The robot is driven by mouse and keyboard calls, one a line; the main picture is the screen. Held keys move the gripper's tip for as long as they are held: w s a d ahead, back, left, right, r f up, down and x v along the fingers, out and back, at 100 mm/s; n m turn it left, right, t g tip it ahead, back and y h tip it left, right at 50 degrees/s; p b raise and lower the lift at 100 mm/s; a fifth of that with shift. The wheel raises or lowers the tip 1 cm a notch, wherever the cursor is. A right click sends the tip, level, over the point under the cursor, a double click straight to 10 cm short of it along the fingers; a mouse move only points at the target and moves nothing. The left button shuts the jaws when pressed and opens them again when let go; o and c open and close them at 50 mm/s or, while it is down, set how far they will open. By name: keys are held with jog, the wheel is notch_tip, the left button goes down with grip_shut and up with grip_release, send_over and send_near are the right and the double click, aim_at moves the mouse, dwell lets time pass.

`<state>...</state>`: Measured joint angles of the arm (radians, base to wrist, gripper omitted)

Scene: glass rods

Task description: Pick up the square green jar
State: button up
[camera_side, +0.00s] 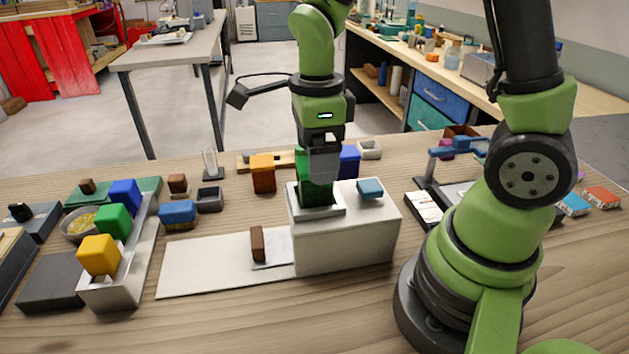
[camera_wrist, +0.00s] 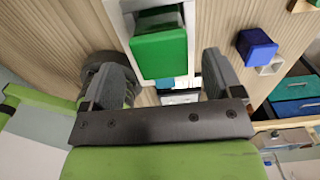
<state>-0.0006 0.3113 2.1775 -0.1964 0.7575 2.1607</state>
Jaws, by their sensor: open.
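A square green jar (camera_side: 304,188) stands upright on a grey plate (camera_side: 325,210) on top of a white box (camera_side: 345,240). My gripper (camera_side: 325,160) is over this jar, pointing down, and partly hides it in the side view. In the wrist view the jar (camera_wrist: 160,54) shows between the two fingers of my gripper (camera_wrist: 162,62), with free room on both sides. The fingers are open, and no grip on the jar shows. Another green block-shaped piece (camera_side: 113,222) sits in a white tray at the left.
The white tray (camera_side: 100,290) also holds a blue (camera_side: 124,194) and a yellow piece (camera_side: 98,255). A small blue block (camera_side: 369,188) lies on the white box. An orange jar (camera_side: 263,172) and a blue jar (camera_side: 349,162) stand close behind. A brown block (camera_side: 257,244) stands in front.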

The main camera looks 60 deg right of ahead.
notch_tip(320, 180, down, 4)
jog(key=shift+w+f, duration=0.15)
jog(key=c, duration=1.1)
jog(key=shift+c, duration=0.2)
